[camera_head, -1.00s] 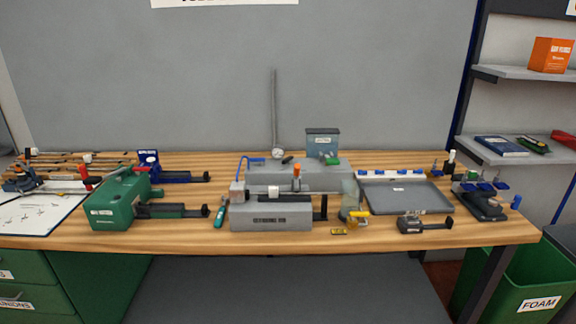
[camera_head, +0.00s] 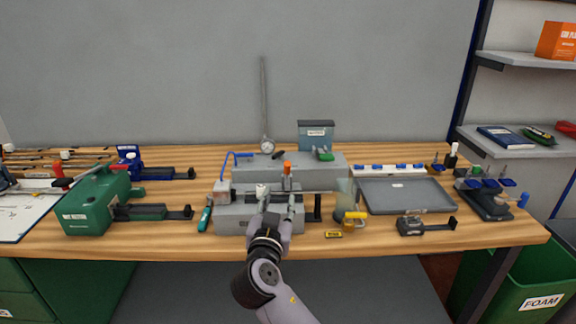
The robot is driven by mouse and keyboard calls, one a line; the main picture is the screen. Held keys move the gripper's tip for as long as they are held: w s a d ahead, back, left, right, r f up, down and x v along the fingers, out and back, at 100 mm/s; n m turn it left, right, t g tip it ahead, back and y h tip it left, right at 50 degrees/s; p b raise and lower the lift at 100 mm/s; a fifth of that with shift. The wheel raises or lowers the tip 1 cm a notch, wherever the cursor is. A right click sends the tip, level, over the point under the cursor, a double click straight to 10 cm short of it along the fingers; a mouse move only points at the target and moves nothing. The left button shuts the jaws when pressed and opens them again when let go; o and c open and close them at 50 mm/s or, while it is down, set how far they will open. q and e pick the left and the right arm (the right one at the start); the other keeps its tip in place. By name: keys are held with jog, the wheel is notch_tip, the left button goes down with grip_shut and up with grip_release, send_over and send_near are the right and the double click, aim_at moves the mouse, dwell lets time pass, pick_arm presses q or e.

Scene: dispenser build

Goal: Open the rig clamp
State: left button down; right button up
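The rig is a grey block (camera_head: 233,216) near the front middle of the workbench. An upright orange-tipped clamp lever (camera_head: 287,168) rises from it, close to a thin horizontal rod. My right gripper (camera_head: 277,197) reaches up from below, in front of the rig, and hides the right half of its front face and label. Its two fingers are spread apart, with nothing seen between them. The orange tip stands just beyond and above the fingertips; I cannot tell whether they touch the lever. My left gripper is not in view.
A green machine (camera_head: 95,207) stands to the left and a teal-handled tool (camera_head: 205,217) lies beside the rig. To the right are a clear container with yellow parts (camera_head: 354,219), a grey tray (camera_head: 405,193) and a small dark device (camera_head: 412,224). Bare wood shows along the front edge.

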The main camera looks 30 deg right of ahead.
aim_at(287, 169)
jog(key=p+x, duration=0.4)
jog(key=x, duration=1.2)
jog(key=shift+w+d+f, duration=0.1)
jog(key=shift+w+d, duration=0.1)
jog(key=shift+w, duration=0.1)
jog(key=shift+c, duration=0.2)
grip_shut()
